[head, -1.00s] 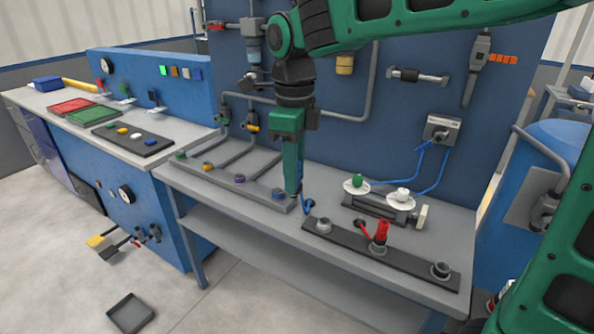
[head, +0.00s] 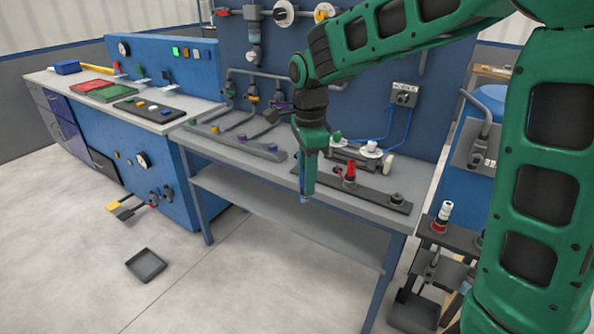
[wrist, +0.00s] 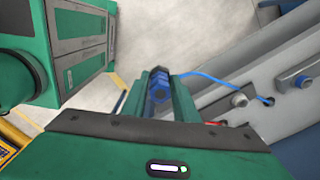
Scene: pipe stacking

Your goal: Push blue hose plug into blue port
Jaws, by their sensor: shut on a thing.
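My gripper (head: 305,196) points down at the front edge of the workbench, in front of a dark strip with sockets (head: 374,193). It is shut on the blue hose plug (wrist: 160,88), which shows between the fingers in the wrist view; only a blue tip shows in the head view. A thin blue hose (wrist: 215,78) runs from the plug to a hole in the bench. The strip's left grey socket (wrist: 238,99) is apart from the plug. A blue-marked fitting (head: 273,147) is on the grey rail's right end. I cannot tell which is the blue port.
A red plug (head: 350,172) stands upright on the dark strip, left of another grey socket (head: 396,199). Two white discs (head: 371,149) sit behind the strip. A grey tray (head: 146,265) lies on the floor.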

